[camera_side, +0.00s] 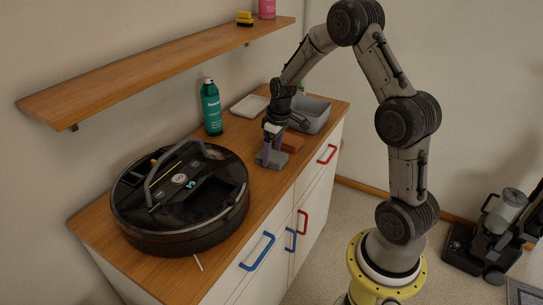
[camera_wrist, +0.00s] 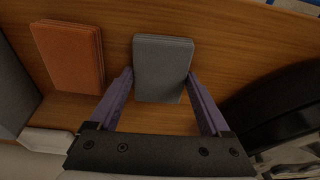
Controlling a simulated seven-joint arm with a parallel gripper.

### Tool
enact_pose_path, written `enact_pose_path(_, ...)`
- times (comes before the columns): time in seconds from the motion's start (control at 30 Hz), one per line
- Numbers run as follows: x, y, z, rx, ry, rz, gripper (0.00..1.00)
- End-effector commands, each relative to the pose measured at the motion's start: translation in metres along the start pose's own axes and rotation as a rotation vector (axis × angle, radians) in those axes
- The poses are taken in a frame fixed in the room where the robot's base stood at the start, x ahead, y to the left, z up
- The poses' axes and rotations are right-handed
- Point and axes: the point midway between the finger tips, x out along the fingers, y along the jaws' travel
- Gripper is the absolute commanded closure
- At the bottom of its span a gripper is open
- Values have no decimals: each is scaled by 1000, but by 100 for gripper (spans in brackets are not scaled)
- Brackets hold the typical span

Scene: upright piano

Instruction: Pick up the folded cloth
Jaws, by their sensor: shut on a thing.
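A grey folded cloth (camera_wrist: 162,62) lies between the two purple fingers of my gripper (camera_wrist: 160,76) in the wrist view. The fingers are shut on its two sides. In the side view, my gripper (camera_side: 271,154) points down at the wooden counter, with the grey cloth (camera_side: 277,160) low between its fingers. I cannot tell whether the cloth touches the counter. A second folded cloth, orange-brown (camera_wrist: 70,57), lies to the left in the wrist view. It also shows just behind my gripper in the side view (camera_side: 293,143).
The counter (camera_side: 262,198) also holds a robot vacuum (camera_side: 180,200), a green bottle (camera_side: 211,108), a white tray (camera_side: 249,106) and a grey bin (camera_side: 314,117). A wooden shelf (camera_side: 150,75) hangs above. Bare counter lies between the vacuum and my gripper.

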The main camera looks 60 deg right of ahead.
Motion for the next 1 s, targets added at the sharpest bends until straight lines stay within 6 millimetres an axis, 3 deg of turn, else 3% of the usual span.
enact_pose_path(0.17, -7, 0, -2, -1, 2, 1, 72)
enact_pose_path(0.37, -32, 1, -6, 0, 5, 3, 72)
enact_pose_path(0.67, -103, -25, 35, 0, 5, 3, 72)
enact_pose_path(1.0, -137, -55, 88, 0, 2, 2, 72)
